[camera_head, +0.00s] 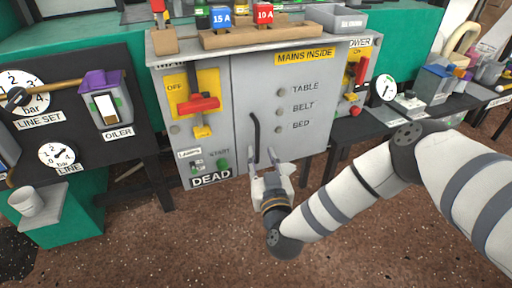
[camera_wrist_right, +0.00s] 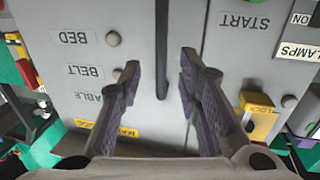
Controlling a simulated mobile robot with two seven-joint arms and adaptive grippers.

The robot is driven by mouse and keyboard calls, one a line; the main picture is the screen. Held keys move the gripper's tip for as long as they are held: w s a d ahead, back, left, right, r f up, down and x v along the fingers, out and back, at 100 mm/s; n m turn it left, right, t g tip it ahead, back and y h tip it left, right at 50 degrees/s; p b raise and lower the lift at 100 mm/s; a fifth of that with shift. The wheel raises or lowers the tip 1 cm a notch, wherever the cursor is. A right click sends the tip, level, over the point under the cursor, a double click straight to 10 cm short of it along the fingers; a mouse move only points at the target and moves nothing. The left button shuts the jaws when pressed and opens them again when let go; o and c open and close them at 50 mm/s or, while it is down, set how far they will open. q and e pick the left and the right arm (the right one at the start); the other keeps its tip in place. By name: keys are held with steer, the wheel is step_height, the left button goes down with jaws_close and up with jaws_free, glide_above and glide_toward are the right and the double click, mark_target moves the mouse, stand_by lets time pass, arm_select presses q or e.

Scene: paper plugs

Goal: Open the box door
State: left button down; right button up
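The grey box (camera_head: 222,110) stands in the middle of the head view. Its door (camera_head: 310,132), with the "MAINS INSIDE" label and the TABLE, BELT and BED labels, looks shut. A dark vertical bar handle (camera_head: 254,135) is at the door's left edge. My right gripper (camera_head: 262,156) is at the handle's lower end. In the right wrist view the handle (camera_wrist_right: 161,45) runs between the two spread fingers of the gripper (camera_wrist_right: 160,78), with gaps on both sides. I cannot tell its exact depth. My left gripper is not in view.
A red lever switch (camera_head: 201,104) sits left of the door, above a "DEAD" label (camera_head: 211,179). Another red switch (camera_head: 354,98) is on the box's right. A black gauge panel (camera_head: 75,105) stands left. The brown floor (camera_head: 170,240) in front is clear.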

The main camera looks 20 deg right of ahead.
mark_target(258, 145)
steer(key=w, duration=0.1)
steer(key=w+b, duration=0.1)
steer(key=w, duration=0.3)
steer(key=shift+d+f+b, duration=0.3)
steer(key=shift+d, duration=0.1)
steer(key=shift+w+r, duration=0.2)
steer(key=shift+w, duration=0.25)
jaws_close()
